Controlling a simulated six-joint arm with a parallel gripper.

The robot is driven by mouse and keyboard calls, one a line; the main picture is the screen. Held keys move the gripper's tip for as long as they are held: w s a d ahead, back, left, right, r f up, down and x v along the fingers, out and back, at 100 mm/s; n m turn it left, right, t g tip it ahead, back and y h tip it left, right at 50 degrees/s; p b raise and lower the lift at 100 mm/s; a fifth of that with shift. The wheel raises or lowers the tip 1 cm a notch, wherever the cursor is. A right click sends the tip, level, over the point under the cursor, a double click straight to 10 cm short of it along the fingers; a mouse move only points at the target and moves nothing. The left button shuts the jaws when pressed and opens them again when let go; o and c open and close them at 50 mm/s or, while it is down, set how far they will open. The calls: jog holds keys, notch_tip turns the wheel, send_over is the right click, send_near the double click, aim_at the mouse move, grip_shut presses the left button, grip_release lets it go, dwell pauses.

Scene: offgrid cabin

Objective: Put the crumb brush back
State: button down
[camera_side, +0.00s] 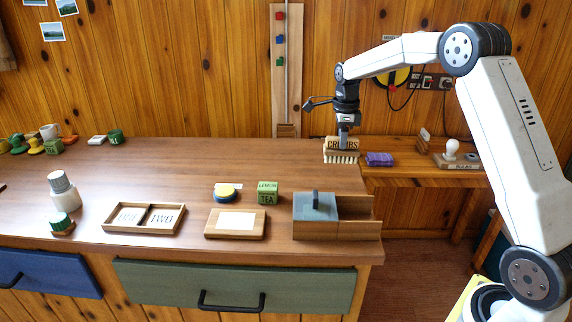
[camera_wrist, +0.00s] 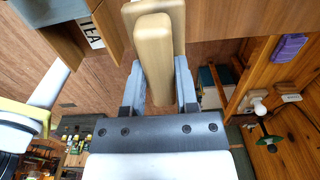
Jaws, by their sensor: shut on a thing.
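The crumb brush (camera_side: 341,158) has a wooden body and pale bristles pointing down. It is at the back right corner of the brown counter, near the side shelf. A wooden face lettered CRUMBS (camera_side: 333,143) shows just above the bristles; I cannot tell whether it is part of the brush or a holder behind it. My gripper (camera_side: 343,143) points down and is shut on the brush. In the wrist view, the wooden handle (camera_wrist: 154,60) sits between the two grey fingers (camera_wrist: 160,88). Whether the bristles touch the counter is unclear.
A purple block (camera_side: 379,159) lies on the lower side shelf (camera_side: 400,175), right of the brush. A grey-lidded wooden box (camera_side: 315,215) with an open end is at the counter's front right. The middle back counter (camera_side: 230,160) is clear.

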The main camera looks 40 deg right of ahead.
jog(key=shift+f, duration=5.3)
jog(key=shift+f, duration=0.35)
jog(key=shift+c, duration=1.4)
grip_release()
